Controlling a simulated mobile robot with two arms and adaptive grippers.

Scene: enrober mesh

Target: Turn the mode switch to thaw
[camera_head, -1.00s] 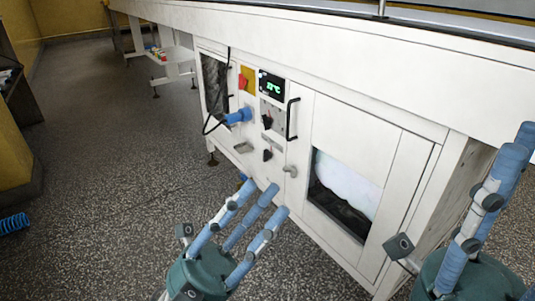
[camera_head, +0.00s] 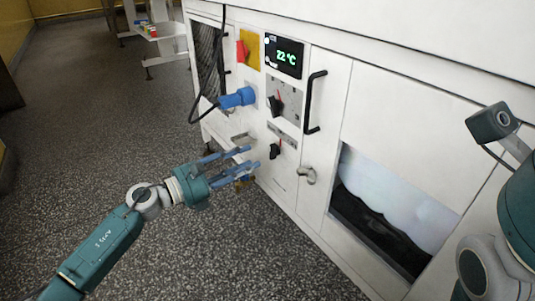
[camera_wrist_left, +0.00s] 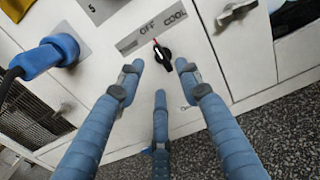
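The mode switch (camera_head: 275,150) is the lower black knob on the white machine front, below a similar upper knob. In the left wrist view the mode switch (camera_wrist_left: 163,55) has a red pointer up toward OFF on its label plate (camera_wrist_left: 150,31). OFF and COOL are readable there; I cannot read a thaw label. My left gripper (camera_head: 252,157) has its blue fingers spread just left of the switch. In the left wrist view the open left gripper (camera_wrist_left: 160,76) points at the knob, which shows between the upper fingertips; contact is not visible. My right gripper's fingers are out of view.
A blue plug (camera_head: 239,97) with a black cable sticks out left of the knobs. A black handle (camera_head: 315,102), a grey latch (camera_head: 306,174) and a display (camera_head: 284,57) reading 22 °C are nearby. The speckled floor is clear at left.

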